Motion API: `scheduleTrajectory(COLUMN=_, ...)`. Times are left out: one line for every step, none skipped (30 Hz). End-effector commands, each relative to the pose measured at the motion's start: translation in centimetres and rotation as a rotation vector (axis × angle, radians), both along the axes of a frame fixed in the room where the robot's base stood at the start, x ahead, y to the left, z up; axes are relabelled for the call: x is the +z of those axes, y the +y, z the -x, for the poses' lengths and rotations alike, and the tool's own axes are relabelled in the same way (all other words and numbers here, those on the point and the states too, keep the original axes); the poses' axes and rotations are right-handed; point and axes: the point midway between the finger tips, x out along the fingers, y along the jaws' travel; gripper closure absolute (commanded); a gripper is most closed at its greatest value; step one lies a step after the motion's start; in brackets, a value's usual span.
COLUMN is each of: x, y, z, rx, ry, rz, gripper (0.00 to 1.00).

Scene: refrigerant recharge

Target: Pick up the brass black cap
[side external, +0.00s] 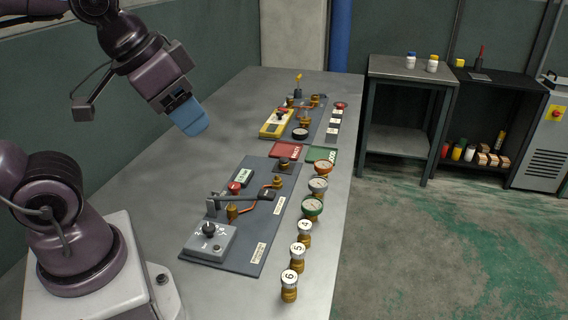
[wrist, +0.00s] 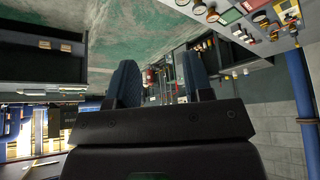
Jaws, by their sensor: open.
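My gripper (side external: 196,127) hangs above the left part of the metal table, apart from every object. In the wrist view its two blue fingers (wrist: 160,65) stand apart with nothing between them. A round black-rimmed piece (side external: 300,133) sits near the front end of the yellow device in the side view; it may be the brass black cap, but it is too small to be sure. A small dark-topped brass fitting (side external: 284,165) stands on the near grey panel. My gripper is to the left of and above both.
The near panel (side external: 254,248) carries a grey dial box (side external: 209,243), a lever and brass fittings. Gauges and brass pieces numbered 4, 5 and 6 (side external: 289,284) line the right edge. Red (side external: 287,149) and green (side external: 321,154) trays lie mid-table. The table's left side is clear.

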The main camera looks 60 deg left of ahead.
Motion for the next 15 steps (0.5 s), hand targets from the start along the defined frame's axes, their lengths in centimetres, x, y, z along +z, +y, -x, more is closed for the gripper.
scheduleTrajectory(x=0.0, y=0.0, z=0.0, rx=0.000, ry=0.000, rz=0.000, gripper=0.41)
scheduleTrajectory(x=0.0, y=0.0, z=0.0, rx=0.000, ry=0.000, rz=0.000, gripper=0.39)
scheduleTrajectory(x=0.0, y=0.0, z=0.0, rx=0.000, ry=0.000, rz=0.000, gripper=0.39)
scheduleTrajectory(x=0.0, y=0.0, z=0.0, rx=0.000, ry=0.000, rz=0.000, gripper=0.39)
scheduleTrajectory(x=0.0, y=0.0, z=0.0, rx=0.000, ry=0.000, rz=0.000, gripper=0.39)
scheduleTrajectory(x=0.0, y=0.0, z=0.0, rx=0.000, ry=0.000, rz=0.000, gripper=0.39)
scheduleTrajectory(x=0.0, y=0.0, z=0.0, rx=0.000, ry=0.000, rz=0.000, gripper=0.39)
scheduleTrajectory(x=0.0, y=0.0, z=0.0, rx=0.000, ry=0.000, rz=0.000, gripper=0.39)
scheduleTrajectory(x=0.0, y=0.1, z=0.0, rx=0.002, ry=0.000, rz=0.000, gripper=0.39)
scheduleTrajectory(x=0.0, y=0.2, z=0.0, rx=0.009, ry=0.001, rz=0.000, gripper=0.39)
scheduleTrajectory(x=-0.2, y=0.4, z=-0.1, rx=0.018, ry=0.012, rz=0.000, gripper=0.39)
scheduleTrajectory(x=-0.7, y=0.6, z=-0.2, rx=0.030, ry=0.034, rz=0.000, gripper=0.39)
scheduleTrajectory(x=-1.1, y=0.8, z=-0.3, rx=0.039, ry=0.056, rz=0.001, gripper=0.39)
scheduleTrajectory(x=-1.6, y=1.1, z=-0.5, rx=0.052, ry=0.082, rz=0.002, gripper=0.39)
scheduleTrajectory(x=-2.1, y=1.4, z=-0.9, rx=0.071, ry=0.115, rz=0.003, gripper=0.39)
